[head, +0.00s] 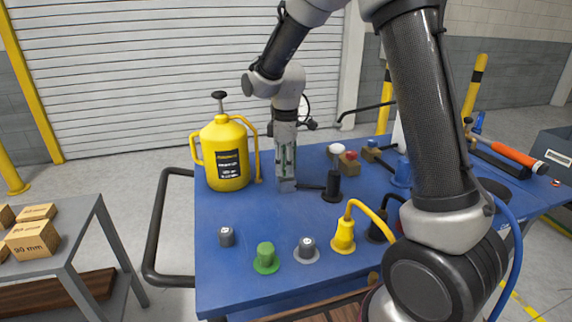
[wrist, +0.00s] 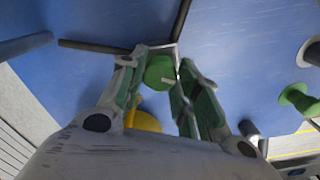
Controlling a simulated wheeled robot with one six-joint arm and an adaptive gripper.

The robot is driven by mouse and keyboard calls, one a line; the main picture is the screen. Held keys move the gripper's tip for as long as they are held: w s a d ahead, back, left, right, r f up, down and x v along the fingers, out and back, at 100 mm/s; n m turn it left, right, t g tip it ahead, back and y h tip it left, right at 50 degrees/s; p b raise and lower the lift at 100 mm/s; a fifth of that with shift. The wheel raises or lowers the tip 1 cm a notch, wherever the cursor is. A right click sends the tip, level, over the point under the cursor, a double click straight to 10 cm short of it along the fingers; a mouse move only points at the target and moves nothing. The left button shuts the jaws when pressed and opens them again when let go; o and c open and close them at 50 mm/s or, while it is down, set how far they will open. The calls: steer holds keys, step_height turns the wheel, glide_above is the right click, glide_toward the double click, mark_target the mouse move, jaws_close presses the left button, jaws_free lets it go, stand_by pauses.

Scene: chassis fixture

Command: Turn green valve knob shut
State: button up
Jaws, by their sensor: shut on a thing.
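The green valve knob (wrist: 160,72) is a round green piece with a small white mark, seen in the wrist view between the two fingers of my gripper (wrist: 162,78). The gripper is shut on it. In the head view my gripper (head: 287,184) points straight down at the blue table top, just right of the yellow can, and hides the knob. A dark thin bar (head: 311,187) runs right from the fingertips toward a black post with a white top (head: 332,187).
The yellow can (head: 226,155) stands close left of my gripper. Along the front are a grey knob (head: 226,237), another green knob on a flange (head: 266,258), a second grey knob (head: 307,249) and a yellow capped hose (head: 344,235). The blue table (head: 235,285) is bare between them.

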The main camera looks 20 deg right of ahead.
steer(key=m, duration=0.6)
steer(key=shift+m, duration=0.3)
steer(key=m, duration=0.6)
stand_by(0.4)
steer(key=o, duration=1)
step_height(320, 180, up, 12)
